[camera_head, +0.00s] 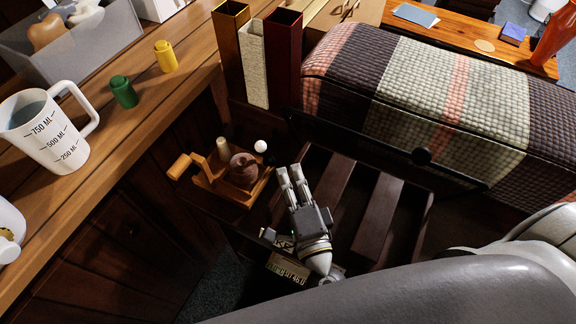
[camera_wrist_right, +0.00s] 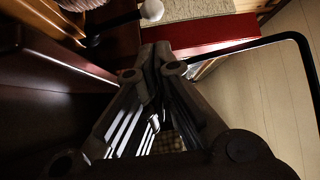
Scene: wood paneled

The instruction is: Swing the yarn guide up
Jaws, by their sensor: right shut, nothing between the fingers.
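A small wooden yarn winder (camera_head: 236,190) sits on a dark ledge in the middle of the head view. It has an orange wooden handle on its left, a pale cone, and a brown round yarn-like body (camera_head: 243,169). A white knob (camera_head: 260,146), seemingly the end of the yarn guide, shows at its back right. The knob also shows at the top of the right wrist view (camera_wrist_right: 151,10). My right gripper (camera_head: 290,171) is shut and empty, right of the winder and a little nearer than the knob, apart from it. The guide's arm is hard to make out. My left gripper is out of view.
Tall gold, white and red boxes (camera_head: 285,60) stand behind the winder. A woven plaid bench cushion (camera_head: 450,90) fills the right, above dark slats (camera_head: 377,215). The wooden counter (camera_head: 110,130) at left holds a measuring jug (camera_head: 45,130) and green and yellow pegs.

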